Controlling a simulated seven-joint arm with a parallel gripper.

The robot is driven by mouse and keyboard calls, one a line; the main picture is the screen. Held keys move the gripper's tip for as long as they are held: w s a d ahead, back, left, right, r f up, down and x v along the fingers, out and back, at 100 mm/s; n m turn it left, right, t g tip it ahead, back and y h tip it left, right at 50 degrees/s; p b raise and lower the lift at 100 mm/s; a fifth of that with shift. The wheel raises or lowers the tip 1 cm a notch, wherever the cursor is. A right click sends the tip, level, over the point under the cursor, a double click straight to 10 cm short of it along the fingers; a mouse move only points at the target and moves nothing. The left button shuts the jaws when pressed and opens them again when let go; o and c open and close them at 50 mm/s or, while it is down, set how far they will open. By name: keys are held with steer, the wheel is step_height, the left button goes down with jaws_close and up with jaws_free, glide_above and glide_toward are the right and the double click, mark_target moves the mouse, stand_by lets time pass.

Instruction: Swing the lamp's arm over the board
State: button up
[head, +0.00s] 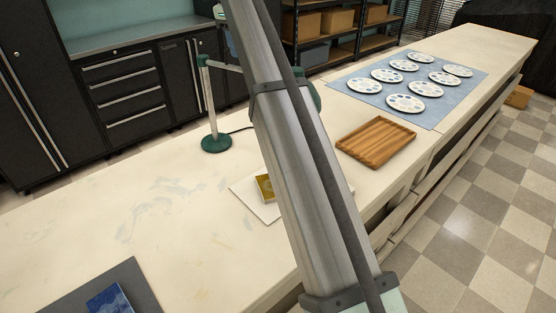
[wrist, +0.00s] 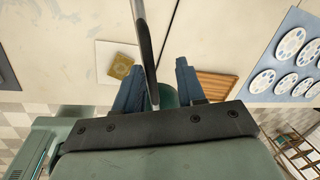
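The lamp has a round green base (head: 216,143) and an upright pale post (head: 210,100) in the head view. Its arm (head: 228,68) runs right from the post top and passes behind my own arm. A rounded green part, apparently the shade (head: 317,98), shows past my arm's right side. The white board (head: 244,190) lies on the counter, partly hidden, with a yellow block (head: 264,187) on it. In the wrist view the board (wrist: 105,74) is left of my gripper (wrist: 162,72). My gripper's fingers are apart, with the lamp's grey bar (wrist: 143,45) between them.
A wooden tray (head: 376,141) lies right of the board. Beyond it, a blue mat (head: 345,87) holds several round white palettes (head: 405,103). A dark mat (head: 120,285) with a blue tile (head: 108,300) is at front left.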

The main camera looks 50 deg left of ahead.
steer(key=w+a+n+g+y, duration=0.1)
steer(key=w+a+n+g, duration=0.1)
steer(key=w+a+n, duration=0.95)
step_height(320, 180, up, 13)
steer(key=s+d+n+y, duration=0.2)
steer(key=n, duration=0.6)
steer(key=s+d+f+n, duration=0.2)
steer(key=s+d+f, duration=0.3)
steer(key=d+f, duration=0.5)
steer(key=s+d+f+n+t, duration=0.1)
steer(key=s+d+f+n, duration=0.2)
steer(key=s+d+f, duration=0.3)
steer(key=s+d+f+n, duration=0.2)
steer(key=s+d+f, duration=0.3)
steer(key=d+f, duration=1.1)
steer(key=shift+s+d+f+t, duration=0.2)
steer(key=shift+f+t, duration=0.2)
steer(key=shift+f, duration=0.9)
